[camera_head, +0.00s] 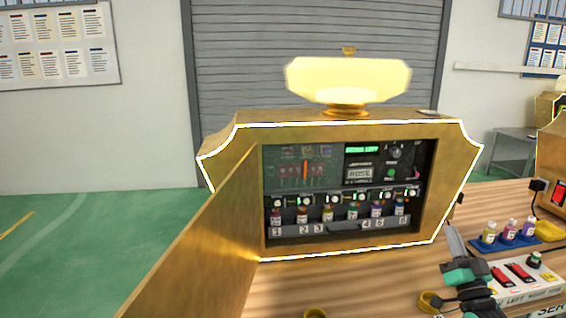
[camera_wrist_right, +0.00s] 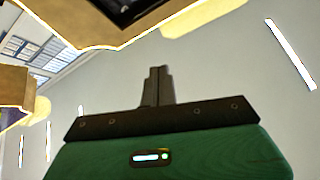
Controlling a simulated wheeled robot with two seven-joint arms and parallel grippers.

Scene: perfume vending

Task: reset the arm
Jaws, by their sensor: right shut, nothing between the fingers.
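My right gripper (camera_head: 455,241) is at the right of the head view, in front of the right side of the gold perfume machine (camera_head: 460,155). Its fingers point up and are closed together with nothing between them. In the right wrist view the shut fingers (camera_wrist_right: 157,86) stand up from the dark gripper base, against a pale background. The machine's gold door (camera_head: 200,245) hangs open to the left, showing numbered bottles (camera_head: 328,214) and a lit panel inside. My left gripper does not show in the head view.
A switch panel (camera_head: 545,282) with red rockers lies on the wooden table (camera_head: 345,285) by my right gripper. A blue tray (camera_head: 482,244) with small bottles and a yellow dish (camera_head: 549,231) stand behind it. Another gold machine (camera_head: 552,150) is at the right edge.

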